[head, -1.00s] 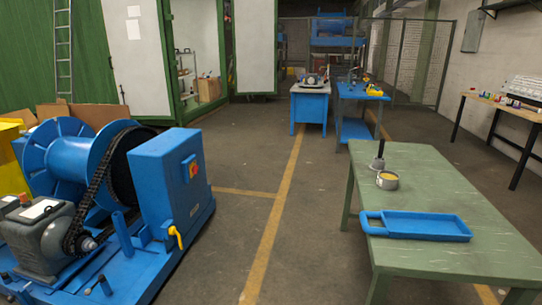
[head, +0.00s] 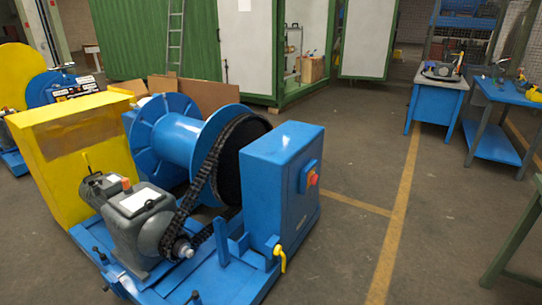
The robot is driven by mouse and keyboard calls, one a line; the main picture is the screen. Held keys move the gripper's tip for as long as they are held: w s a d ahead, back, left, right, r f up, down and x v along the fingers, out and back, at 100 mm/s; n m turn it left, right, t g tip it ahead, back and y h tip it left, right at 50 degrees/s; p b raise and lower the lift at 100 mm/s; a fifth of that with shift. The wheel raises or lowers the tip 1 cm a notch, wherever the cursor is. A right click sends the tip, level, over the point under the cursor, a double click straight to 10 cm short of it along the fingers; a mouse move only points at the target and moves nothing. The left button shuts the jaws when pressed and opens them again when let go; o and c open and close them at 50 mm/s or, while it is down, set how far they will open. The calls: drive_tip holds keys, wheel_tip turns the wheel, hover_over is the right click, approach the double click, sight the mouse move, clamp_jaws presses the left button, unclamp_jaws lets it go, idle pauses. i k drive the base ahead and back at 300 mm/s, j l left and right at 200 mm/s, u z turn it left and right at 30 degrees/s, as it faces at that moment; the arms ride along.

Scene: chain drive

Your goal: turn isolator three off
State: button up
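A blue cabinet (head: 266,190) stands at the right end of a blue machine frame. On its right side is a small blue switch box with a red knob (head: 312,179) on a yellow plate, seen at a steep angle; I cannot read a number or the knob's setting. A yellow lever handle (head: 281,259) hangs low at the cabinet's front corner, pointing down. Whether either of these is isolator three cannot be told. My gripper is not in view.
A blue drum (head: 178,137), a black chain (head: 207,170) and a grey motor unit (head: 140,220) share the frame with a yellow cabinet (head: 80,150). Open floor (head: 350,225) lies to the right. A green table (head: 517,240) edges in at the far right.

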sight(314, 178)
drive_tip(key=i+j+z, duration=0.1)
drive_tip(key=i, duration=0.35)
drive_tip(key=i+j, duration=0.1)
drive_tip(key=i, duration=0.35)
drive_tip(key=i+j+z, duration=0.15)
drive_tip(key=i, duration=0.3)
drive_tip(key=i+l+u, duration=0.1)
drive_tip(key=i+l, duration=0.15)
drive_tip(key=i+l+u, duration=0.15)
drive_tip(key=l, duration=0.2)
drive_tip(key=i+l+u, duration=0.1)
drive_tip(key=i+l, duration=0.2)
drive_tip(key=i+l+u, duration=0.1)
drive_tip(key=l, duration=0.3)
drive_tip(key=i+l+u, duration=0.15)
drive_tip(key=l, duration=0.25)
drive_tip(key=i+l+u, duration=0.1)
drive_tip(key=i+l, duration=0.15)
drive_tip(key=l, duration=0.15)
drive_tip(key=i+l+u, duration=0.1)
drive_tip(key=l, duration=0.3)
drive_tip(key=i, duration=0.05)
